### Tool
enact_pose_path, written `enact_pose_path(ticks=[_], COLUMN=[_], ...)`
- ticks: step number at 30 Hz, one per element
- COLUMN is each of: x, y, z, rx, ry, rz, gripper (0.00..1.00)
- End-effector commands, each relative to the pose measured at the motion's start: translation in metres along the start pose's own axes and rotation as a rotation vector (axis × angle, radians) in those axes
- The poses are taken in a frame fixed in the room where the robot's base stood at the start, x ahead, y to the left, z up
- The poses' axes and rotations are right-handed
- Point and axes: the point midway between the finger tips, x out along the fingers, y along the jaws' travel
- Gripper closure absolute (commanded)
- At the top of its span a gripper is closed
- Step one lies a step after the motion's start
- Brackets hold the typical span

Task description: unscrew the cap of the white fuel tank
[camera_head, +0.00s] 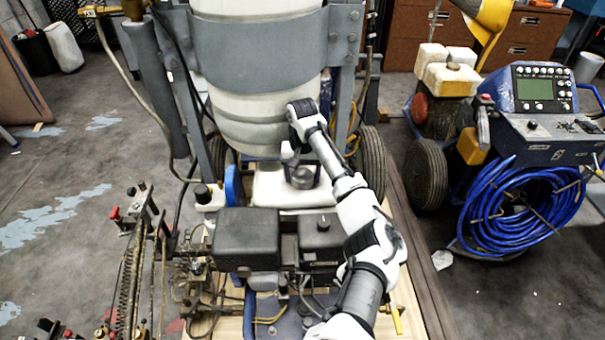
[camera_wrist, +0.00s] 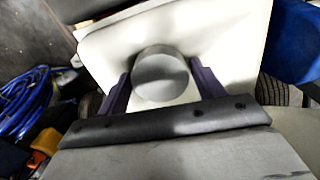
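The white fuel tank (camera_head: 265,190) sits behind the engine, below the big white drum. Its round grey cap (camera_head: 302,176) stands on the top of the tank. My gripper (camera_head: 291,153) hangs above the tank, close to the cap. In the wrist view, the cap (camera_wrist: 160,75) shows between the two dark fingers of my gripper (camera_wrist: 162,80), one on each side. The fingers are open, with a gap between each finger and the cap. The fingers' exact height against the cap is hard to tell.
The large white drum (camera_head: 262,110) with a grey band stands right behind the tank. The black engine housing (camera_head: 247,238) is in front. A blue machine with a coiled blue hose (camera_head: 510,210) stands at the right. Bare floor (camera_head: 65,170) lies to the left.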

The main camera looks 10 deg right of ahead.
Motion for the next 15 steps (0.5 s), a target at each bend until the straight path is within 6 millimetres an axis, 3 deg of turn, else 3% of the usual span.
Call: enact_pose_path(ticks=[1, 9, 15], x=[0.0, -0.0002, -0.0023], y=[0.0, 0.0001, -0.0001], z=[0.0, 0.0, 0.0003], rx=[0.0, -0.001, -0.134], ry=[0.0, 0.0, -0.001], rz=[0.0, 0.0, -0.001], gripper=[0.39, 0.74, 0.74])
